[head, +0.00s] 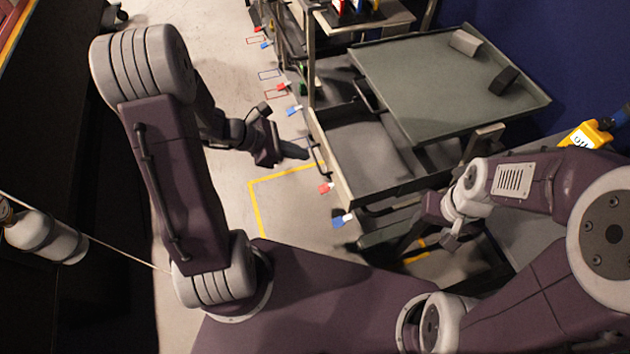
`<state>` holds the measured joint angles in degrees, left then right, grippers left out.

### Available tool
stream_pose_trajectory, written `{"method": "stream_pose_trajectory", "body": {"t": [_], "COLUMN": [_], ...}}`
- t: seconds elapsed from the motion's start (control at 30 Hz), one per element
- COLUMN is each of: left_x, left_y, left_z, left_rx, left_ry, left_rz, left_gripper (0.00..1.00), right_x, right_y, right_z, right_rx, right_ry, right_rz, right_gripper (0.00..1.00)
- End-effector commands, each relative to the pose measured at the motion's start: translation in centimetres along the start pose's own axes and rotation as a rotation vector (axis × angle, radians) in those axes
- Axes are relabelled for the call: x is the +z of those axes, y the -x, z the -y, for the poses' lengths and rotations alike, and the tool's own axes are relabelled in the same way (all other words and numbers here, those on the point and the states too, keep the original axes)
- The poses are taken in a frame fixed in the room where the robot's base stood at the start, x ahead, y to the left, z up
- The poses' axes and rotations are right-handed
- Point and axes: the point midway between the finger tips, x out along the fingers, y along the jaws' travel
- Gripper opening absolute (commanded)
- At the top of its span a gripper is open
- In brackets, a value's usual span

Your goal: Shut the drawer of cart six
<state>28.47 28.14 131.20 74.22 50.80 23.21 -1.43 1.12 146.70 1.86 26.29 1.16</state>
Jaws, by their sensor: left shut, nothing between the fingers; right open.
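A cart with a flat grey top (440,85) stands right of centre. Its drawer (365,150) sticks out to the left from under the top, open, and the part of its inside that shows looks mostly bare. I cannot read a number on the cart. My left gripper (296,151) is shut and empty, just left of the drawer's outer edge; whether it touches cannot be told. My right gripper (452,240) is open, in front of the cart's near side and lower than the drawer.
Two small blocks, one grey (466,42) and one black (504,80), lie on the cart top. Another cart (365,18) stands behind. A yellow device (585,136) is at the right.

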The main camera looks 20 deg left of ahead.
Motion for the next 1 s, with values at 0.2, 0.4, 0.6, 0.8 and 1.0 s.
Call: {"method": "stream_pose_trajectory", "body": {"t": [0.2, 0.4, 0.6, 0.8, 1.0], "left_x": [-6.8, -6.7, -7.0, -7.0, -5.4], "left_y": [-1.6, -1.8, -5.6, -10.0, -13.0], "left_z": [-0.7, -0.8, -0.8, -1.0, -1.3], "left_rx": [0.047, 0.048, 0.042, 0.043, 0.045], "left_ry": [0.113, 0.112, 0.109, 0.108, 0.105], "left_rz": [-0.004, -0.005, -0.005, -0.006, -0.006], "left_gripper": [0.0, 0.0, 0.0, 0.0, 0.0], "right_x": [0.4, 0.4, 0.6, 0.8, 0.9], "right_y": [-4.4, -4.4, -6.3, -8.2, -9.0], "right_z": [-0.1, -0.1, -0.1, -0.2, -0.2], "right_rx": [0.0, 0.0, 0.0, 0.0, 0.0], "right_ry": [0.0, 0.0, 0.0, 0.0, 0.0], "right_rz": [-0.001, -0.001, -0.001, -0.001, -0.001], "right_gripper": [0.58, 0.58, 0.58, 0.58, 0.58]}}
